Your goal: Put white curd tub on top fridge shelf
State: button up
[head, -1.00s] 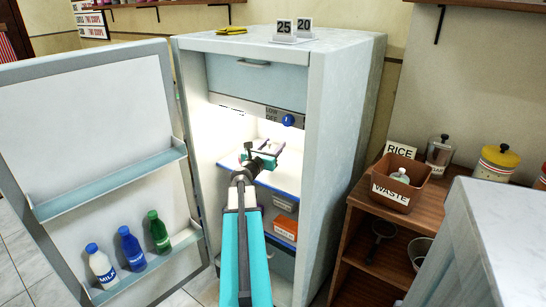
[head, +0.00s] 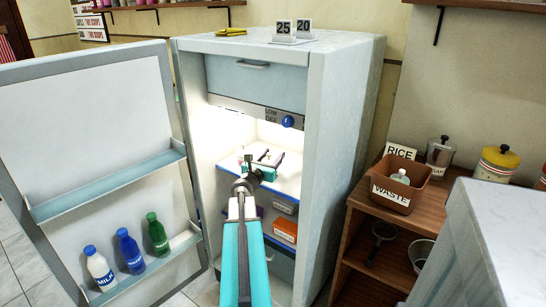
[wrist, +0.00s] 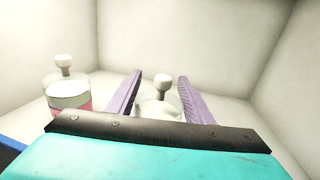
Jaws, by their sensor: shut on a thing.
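The white curd tub (wrist: 160,106), with a round knob on its lid, sits between the two purple fingers of my gripper (wrist: 160,95) in the wrist view. My gripper is shut on it. In the head view my gripper (head: 266,159) is inside the open fridge, over the top shelf (head: 287,187), which has a blue front edge. My gripper hides most of the tub there. I cannot tell whether the tub's base touches the shelf.
A similar jar with a pink band (wrist: 68,97) stands left of the tub. The fridge door (head: 95,120) is wide open, with several bottles on its lower rack. Boxes (head: 285,230) sit below the top shelf. A waste bin (head: 400,185) stands on the wooden shelf unit at right.

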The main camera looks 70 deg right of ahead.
jog(key=shift+f, duration=0.15)
jog(key=o, duration=1.2)
jog(key=shift+c, duration=0.2)
jog(key=shift+a+r, duration=0.15)
jog(key=shift+r, duration=0.05)
jog(key=w+a+p, duration=0.1)
jog(key=a, duration=1)
jog(key=shift+a+p, duration=0.25)
jog(key=shift+p, duration=0.15)
jog(key=shift+f, duration=0.1)
